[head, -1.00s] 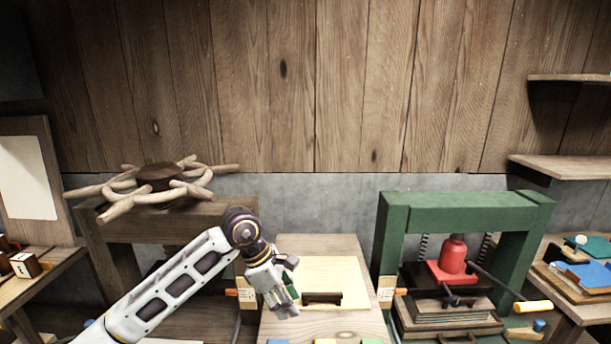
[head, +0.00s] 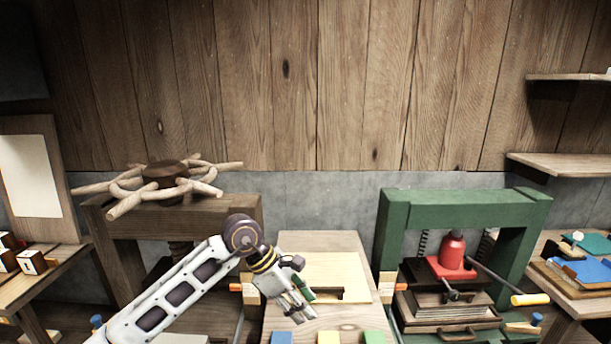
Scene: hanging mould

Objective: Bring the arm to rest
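My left arm (head: 180,292) comes in from the lower left, white with dark panels. Its gripper (head: 303,300) points down and to the right over the pale wooden table in the middle. A small green patch shows at its fingers; I cannot tell whether it is part of the gripper or something at it. The fingers are small and seen at an angle, so how far apart they are is unclear. A light board (head: 345,270) with a dark slot or handle (head: 327,294) lies just right of the fingers. My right gripper is not in view.
A wooden press with a branched wheel (head: 165,185) stands behind my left arm. A green press frame (head: 465,205) with a red jack (head: 452,255) stands to the right. Coloured blocks (head: 328,338) line the table's front. Side tables with objects flank both presses.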

